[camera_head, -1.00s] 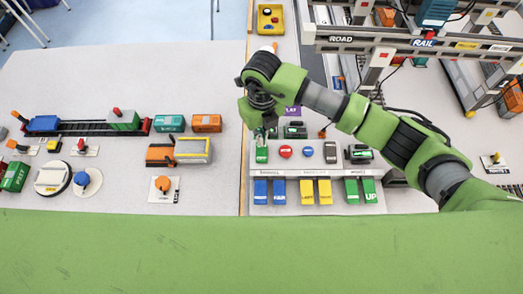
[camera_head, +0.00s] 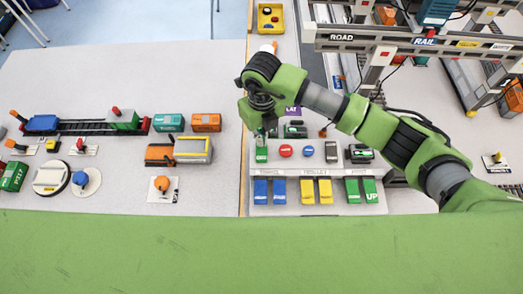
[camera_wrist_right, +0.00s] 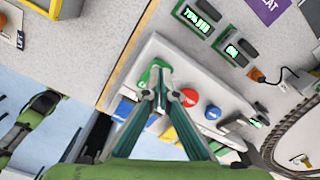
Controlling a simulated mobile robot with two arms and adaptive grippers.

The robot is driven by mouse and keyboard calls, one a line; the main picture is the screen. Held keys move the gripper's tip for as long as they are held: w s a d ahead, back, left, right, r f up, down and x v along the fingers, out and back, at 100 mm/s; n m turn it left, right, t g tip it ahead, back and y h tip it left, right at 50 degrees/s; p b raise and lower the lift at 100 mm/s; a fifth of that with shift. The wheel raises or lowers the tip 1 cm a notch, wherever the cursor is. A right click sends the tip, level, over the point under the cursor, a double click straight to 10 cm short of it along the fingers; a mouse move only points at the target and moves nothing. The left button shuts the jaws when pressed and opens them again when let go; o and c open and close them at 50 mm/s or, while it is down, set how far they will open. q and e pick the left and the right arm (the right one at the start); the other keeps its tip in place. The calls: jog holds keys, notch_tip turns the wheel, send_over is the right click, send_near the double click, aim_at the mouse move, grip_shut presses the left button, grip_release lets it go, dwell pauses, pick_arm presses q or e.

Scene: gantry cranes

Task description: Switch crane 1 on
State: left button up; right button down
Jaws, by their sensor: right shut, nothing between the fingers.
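A control panel (camera_head: 290,172) stands at the right table's front edge. A green switch (camera_head: 261,154) sits at the left end of its upper row; it also shows in the right wrist view (camera_wrist_right: 147,75). My right gripper (camera_head: 262,134) points down at this switch, its fingers closed and empty. In the wrist view the fingertips (camera_wrist_right: 161,72) overlap the green switch and partly hide it; whether they touch it I cannot tell. I cannot read a crane number on the switch. My left gripper is not in view.
Beside the green switch are a red button (camera_head: 285,151), a blue button (camera_head: 308,151) and a grey switch (camera_head: 331,152). Blue, yellow and green rockers line the panel's front. Crane frames (camera_head: 400,42) stand behind at right. Model train parts lie on the left table.

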jog(key=shift+f+b, duration=0.75)
jog(key=shift+f, duration=0.15)
jog(key=shift+r, duration=0.1)
jog(key=shift+r+p, duration=2.1)
jog(key=shift+r, duration=1.4)
